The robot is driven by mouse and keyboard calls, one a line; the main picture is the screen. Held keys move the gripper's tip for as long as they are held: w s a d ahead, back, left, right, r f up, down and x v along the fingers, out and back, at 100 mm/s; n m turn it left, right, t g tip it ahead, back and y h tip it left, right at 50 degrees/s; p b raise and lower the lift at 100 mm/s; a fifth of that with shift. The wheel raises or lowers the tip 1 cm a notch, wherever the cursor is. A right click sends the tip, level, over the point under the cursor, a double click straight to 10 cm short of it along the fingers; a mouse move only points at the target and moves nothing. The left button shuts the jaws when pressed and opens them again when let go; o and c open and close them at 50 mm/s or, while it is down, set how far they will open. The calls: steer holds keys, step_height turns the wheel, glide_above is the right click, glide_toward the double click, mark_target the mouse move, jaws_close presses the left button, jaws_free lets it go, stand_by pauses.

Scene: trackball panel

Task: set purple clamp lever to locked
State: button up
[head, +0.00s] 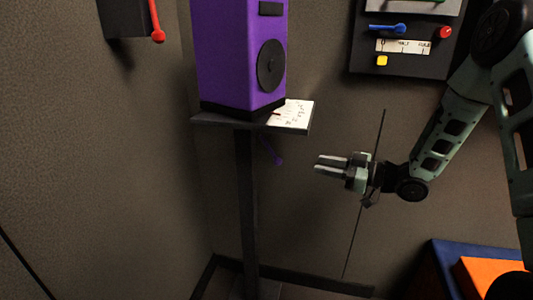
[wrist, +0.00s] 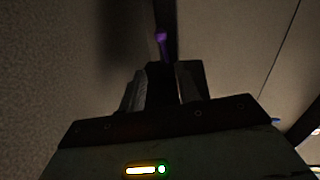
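The purple clamp lever (head: 272,153) hangs below the small shelf (head: 212,121), beside its dark post, and slants down to the right. In the wrist view the lever (wrist: 161,43) shows small, ahead of the fingers and near the dark post. My gripper (head: 318,164) is to the right of the lever in the head view, apart from it, with its fingers pointing left. In the wrist view the fingers (wrist: 160,72) stand apart with nothing seen between them. A white marked card (head: 292,114) lies on the shelf; its writing is too small to read.
A purple speaker-like box (head: 236,52) stands on the shelf. A dark panel (head: 403,62) with blue, red and yellow controls is on the wall at upper right. A red lever (head: 156,24) is at upper left. An orange and blue object (head: 490,275) is at lower right.

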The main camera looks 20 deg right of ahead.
mark_target(270, 149)
steer(key=b+x, duration=0.1)
steer(key=x, duration=1.6)
steer(key=shift+s+a+r+y, duration=0.25)
steer(key=shift+a+r+y, duration=0.05)
steer(key=shift+r+y, duration=0.15)
jaws_close()
